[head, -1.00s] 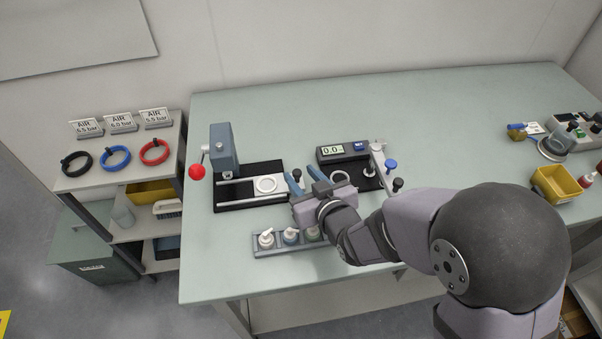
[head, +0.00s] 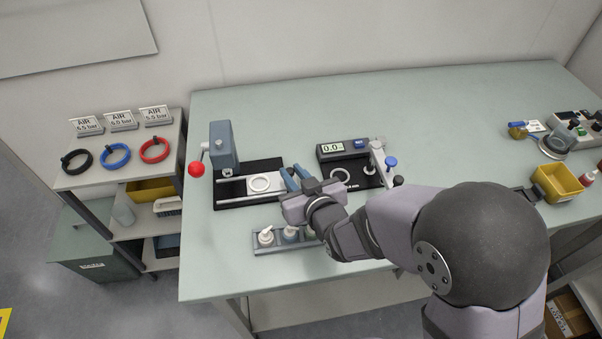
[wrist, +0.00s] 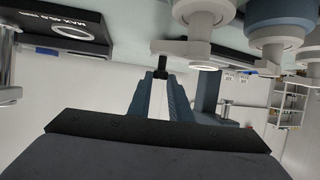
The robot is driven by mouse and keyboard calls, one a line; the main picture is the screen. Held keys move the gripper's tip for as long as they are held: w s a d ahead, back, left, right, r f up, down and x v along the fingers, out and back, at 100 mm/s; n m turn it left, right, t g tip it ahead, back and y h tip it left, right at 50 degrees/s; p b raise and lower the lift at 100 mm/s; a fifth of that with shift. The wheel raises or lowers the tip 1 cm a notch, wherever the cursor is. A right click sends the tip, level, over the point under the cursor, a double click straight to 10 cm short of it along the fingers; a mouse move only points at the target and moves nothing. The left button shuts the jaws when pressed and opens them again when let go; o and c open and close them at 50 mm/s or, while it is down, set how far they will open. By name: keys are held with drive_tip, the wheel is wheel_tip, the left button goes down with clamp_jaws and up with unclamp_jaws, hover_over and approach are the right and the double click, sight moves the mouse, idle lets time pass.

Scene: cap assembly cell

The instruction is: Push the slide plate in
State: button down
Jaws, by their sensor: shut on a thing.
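The slide plate (head: 273,184) is a pale plate with a round ring seat, on rails over a black base at the left of the bench. It lies to the right of the blue-grey press (head: 224,148) and apart from the press column. My gripper (head: 291,177) is at the plate's right end, its blue fingers shut on the plate's black knob. The knob (wrist: 160,66) shows at the fingertips in the wrist view; in the head view the fingers hide it.
A rack (head: 258,250) with white-topped bottles stands in front, partly under my wrist. A gauge (head: 343,149) with a black base and clamp stands to the right. A red ball lever (head: 197,170) sticks out left of the press. The back of the bench is clear.

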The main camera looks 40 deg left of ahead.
sight(265, 191)
drive_tip(key=s+a, duration=0.5)
drive_tip(key=shift+r+b, duration=0.1)
drive_tip(key=shift+b, duration=0.3)
drive_tip(key=c, duration=1.6)
unclamp_jaws()
drive_tip(key=shift+s+a, duration=0.1)
drive_tip(key=shift+s, duration=0.05)
drive_tip(key=shift+b+v, duration=0.5)
drive_tip(key=shift+v, duration=3.2)
